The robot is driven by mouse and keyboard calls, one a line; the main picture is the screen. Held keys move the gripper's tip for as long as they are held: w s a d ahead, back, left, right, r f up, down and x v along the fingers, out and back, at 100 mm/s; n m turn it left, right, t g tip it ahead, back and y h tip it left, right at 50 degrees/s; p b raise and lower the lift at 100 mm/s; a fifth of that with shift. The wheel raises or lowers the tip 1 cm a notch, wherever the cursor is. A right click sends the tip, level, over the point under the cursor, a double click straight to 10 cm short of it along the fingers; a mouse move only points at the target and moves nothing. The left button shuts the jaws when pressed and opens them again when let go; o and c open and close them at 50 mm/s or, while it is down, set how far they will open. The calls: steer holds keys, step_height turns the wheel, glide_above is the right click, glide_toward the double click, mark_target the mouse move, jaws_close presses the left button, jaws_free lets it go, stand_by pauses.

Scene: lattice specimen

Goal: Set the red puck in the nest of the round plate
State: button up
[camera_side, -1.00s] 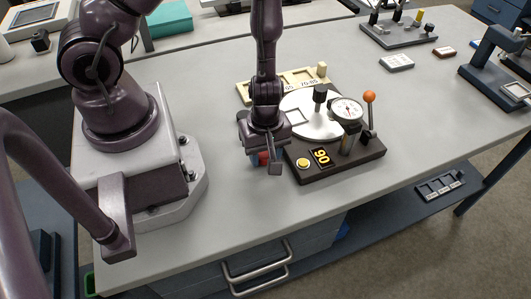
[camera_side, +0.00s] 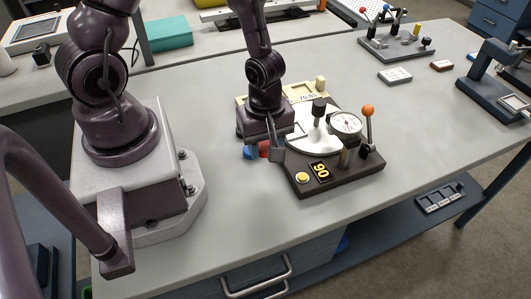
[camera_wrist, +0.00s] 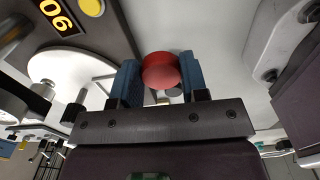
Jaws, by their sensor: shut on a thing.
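The red puck (camera_wrist: 161,70) is held between the two blue finger pads of my gripper (camera_wrist: 160,80) in the wrist view. In the side view the puck (camera_side: 265,149) shows as a small red patch under my gripper (camera_side: 263,150), beside a blue pad. The white round plate (camera_side: 322,138) is on a dark fixture (camera_side: 333,181), just right of my gripper. The plate also shows at the left in the wrist view (camera_wrist: 60,66). My gripper hides part of the plate's left side, and I cannot clearly make out the nest.
On the fixture stand a dial gauge (camera_side: 346,123), an orange-knobbed lever (camera_side: 368,112), a black knob (camera_side: 319,106), a yellow button (camera_side: 302,177) and a display reading 90 (camera_side: 320,171). A beige tray (camera_side: 300,92) lies behind. The table in front is clear.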

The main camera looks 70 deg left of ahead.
steer(key=shift+r, duration=0.75)
steer(key=shift+a+r, duration=0.15)
steer(key=w+a+n, duration=0.1)
steer(key=w+a, duration=0.1)
steer(key=w, duration=0.1)
steer(key=w+a+n, duration=0.2)
steer(key=w, duration=0.1)
steer(key=w+a+n, duration=0.1)
steer(key=w+n, duration=0.1)
steer(key=w, duration=0.1)
steer(key=shift+w+a+r, duration=0.35)
steer(key=shift+w+a, duration=0.05)
steer(key=shift+w+a+r+n, duration=0.1)
steer(key=shift+w+a+n, duration=0.15)
steer(key=shift+n, duration=0.15)
steer(key=shift+s+f, duration=0.1)
steer(key=shift+f, duration=2.45)
steer(key=shift+o, duration=0.8)
steer(key=shift+c, duration=0.6)
